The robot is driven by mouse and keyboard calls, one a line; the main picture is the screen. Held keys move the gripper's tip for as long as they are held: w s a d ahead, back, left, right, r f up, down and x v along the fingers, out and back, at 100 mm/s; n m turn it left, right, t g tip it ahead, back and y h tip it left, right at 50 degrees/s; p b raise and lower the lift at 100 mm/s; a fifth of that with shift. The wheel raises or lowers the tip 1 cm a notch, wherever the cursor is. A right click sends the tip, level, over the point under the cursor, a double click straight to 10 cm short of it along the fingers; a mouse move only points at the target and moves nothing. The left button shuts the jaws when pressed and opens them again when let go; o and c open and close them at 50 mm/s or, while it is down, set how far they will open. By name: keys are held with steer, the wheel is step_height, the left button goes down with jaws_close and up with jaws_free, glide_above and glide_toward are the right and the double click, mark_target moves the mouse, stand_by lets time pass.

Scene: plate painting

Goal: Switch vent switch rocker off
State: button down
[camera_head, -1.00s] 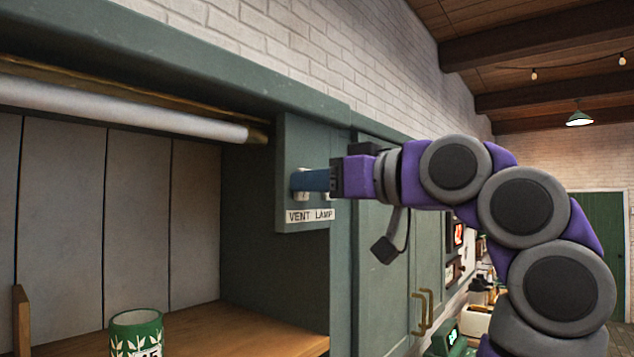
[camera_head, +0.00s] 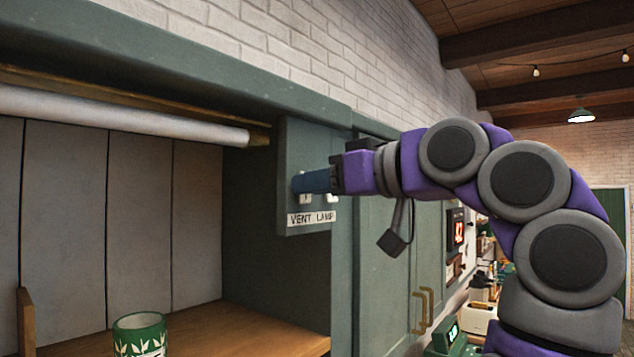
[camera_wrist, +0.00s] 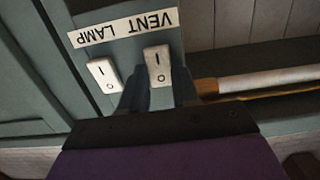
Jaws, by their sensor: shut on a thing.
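The vent switch rocker (camera_wrist: 158,65) is white, marked I and O, by the word VENT in the wrist view. Its upper part shows there in the picture; its O end lies between my blue fingers. In the head view only a small part of it (camera_head: 305,198) shows past the fingers. My gripper (camera_wrist: 158,95) is shut on this rocker, one finger on each side. In the head view my gripper (camera_head: 303,183) reaches the switch panel from the right.
The lamp rocker (camera_wrist: 104,75) sits close beside the left finger in the wrist view. The VENT LAMP label (camera_head: 312,218) is below the switches. A white roll (camera_head: 120,118) hangs left of the panel. A green patterned cup (camera_head: 140,335) stands on the wooden shelf (camera_head: 250,330).

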steer(key=c, duration=0.8)
jaws_free()
steer(key=shift+c, duration=0.2)
steer(key=shift+s+d, duration=0.1)
steer(key=shift+d, duration=0.05)
steer(key=v, duration=1.7)
steer(key=shift+d+b, duration=0.15)
steer(key=shift+b, duration=0.2)
steer(key=shift+f, duration=0.1)
